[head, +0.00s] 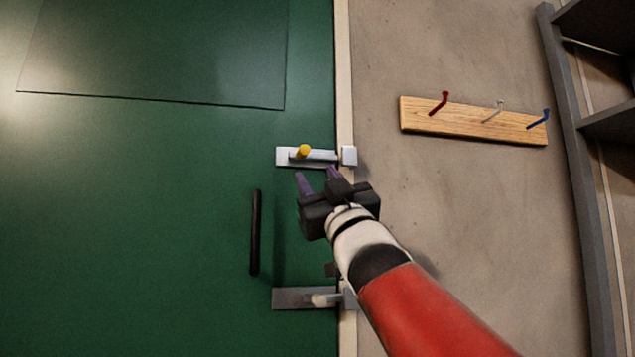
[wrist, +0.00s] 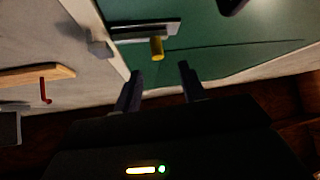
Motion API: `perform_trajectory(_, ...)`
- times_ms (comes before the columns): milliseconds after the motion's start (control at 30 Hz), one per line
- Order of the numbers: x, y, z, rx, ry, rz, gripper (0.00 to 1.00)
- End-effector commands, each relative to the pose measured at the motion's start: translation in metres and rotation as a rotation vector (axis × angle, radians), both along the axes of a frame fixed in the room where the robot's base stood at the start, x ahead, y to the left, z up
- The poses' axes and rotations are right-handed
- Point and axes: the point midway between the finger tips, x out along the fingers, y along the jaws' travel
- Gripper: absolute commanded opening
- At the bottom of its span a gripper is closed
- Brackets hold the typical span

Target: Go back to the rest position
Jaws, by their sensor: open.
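My gripper (head: 318,180) is open and empty in front of the green door's right edge. In the head view its purple-tipped fingers point up toward the upper latch (head: 322,156), just below the yellow knob (head: 303,152). In the wrist view the open fingers (wrist: 160,84) show with the yellow knob (wrist: 157,48) beyond and between them, apart from both. The upper latch's bar reaches toward the catch block (head: 349,156) on the frame. A lower latch (head: 300,298) sits below, partly hidden by my arm.
The green door (head: 150,200) has a black vertical handle (head: 255,232). A wooden rack (head: 470,121) with red, white and blue hooks is on the wall at right. A grey shelf unit (head: 572,110) stands at the far right. The wall between door and shelf is otherwise bare.

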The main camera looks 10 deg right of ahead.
Motion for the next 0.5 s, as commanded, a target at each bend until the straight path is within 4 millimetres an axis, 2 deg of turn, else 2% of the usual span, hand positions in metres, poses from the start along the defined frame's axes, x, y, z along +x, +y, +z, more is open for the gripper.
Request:
perform_trajectory(233,0.0,0.0,0.0,0.0,0.001,0.0,0.41)
perform_trajectory(333,0.002,-0.004,-0.01,0.016,0.042,-0.015,0.41)
perform_trajectory(367,0.003,-0.006,-0.017,0.026,0.07,-0.025,0.41)
perform_trajectory(433,0.006,-0.015,-0.045,0.06,0.175,-0.062,0.41)
perform_trajectory(467,0.006,-0.019,-0.061,0.078,0.233,-0.079,0.41)
perform_trajectory(500,0.007,-0.024,-0.087,0.1,0.32,-0.105,0.41)
